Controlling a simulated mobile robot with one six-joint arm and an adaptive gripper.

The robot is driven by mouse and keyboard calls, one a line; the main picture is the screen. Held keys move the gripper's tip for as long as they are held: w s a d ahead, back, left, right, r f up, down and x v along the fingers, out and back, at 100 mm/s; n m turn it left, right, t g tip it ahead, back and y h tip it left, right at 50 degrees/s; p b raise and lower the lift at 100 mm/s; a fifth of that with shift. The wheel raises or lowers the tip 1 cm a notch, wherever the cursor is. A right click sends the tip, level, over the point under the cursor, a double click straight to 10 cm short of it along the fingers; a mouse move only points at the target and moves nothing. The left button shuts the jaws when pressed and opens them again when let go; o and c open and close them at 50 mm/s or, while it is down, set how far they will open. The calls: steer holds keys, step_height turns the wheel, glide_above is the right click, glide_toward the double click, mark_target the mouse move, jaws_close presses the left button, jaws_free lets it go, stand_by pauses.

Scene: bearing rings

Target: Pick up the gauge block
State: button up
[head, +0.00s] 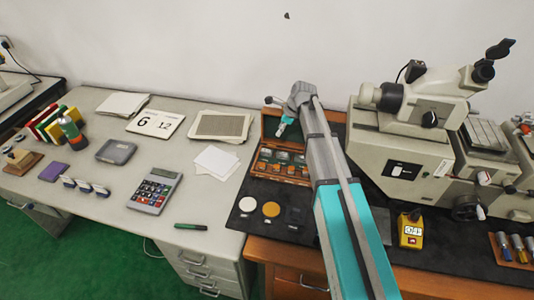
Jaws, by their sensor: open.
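An open wooden case (251,168) stands on the dark mat, with its lid raised at the back. Several small metallic and dark pieces (283,156) sit in its compartments; they look like blocks, but I cannot tell which is the gauge block. My gripper (281,131) is small in the head view, in front of the raised lid and above the back of the case. It is open and I see nothing in it. My arm comes from the front right and covers the right side of the case.
A microscope-like machine (400,150) and a yellow device (411,230) stand right of my arm. A calculator (156,191) lies on the left desk.

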steer(key=b, duration=0.8)
glide_above(267, 151)
steer(key=d, duration=0.2)
step_height(267, 151, down, 8)
steer(key=shift+f, duration=0.1)
steer(key=shift+b+x, duration=2.45)
steer(key=shift+x, duration=0.05)
steer(key=shift+d, duration=0.1)
jaws_close()
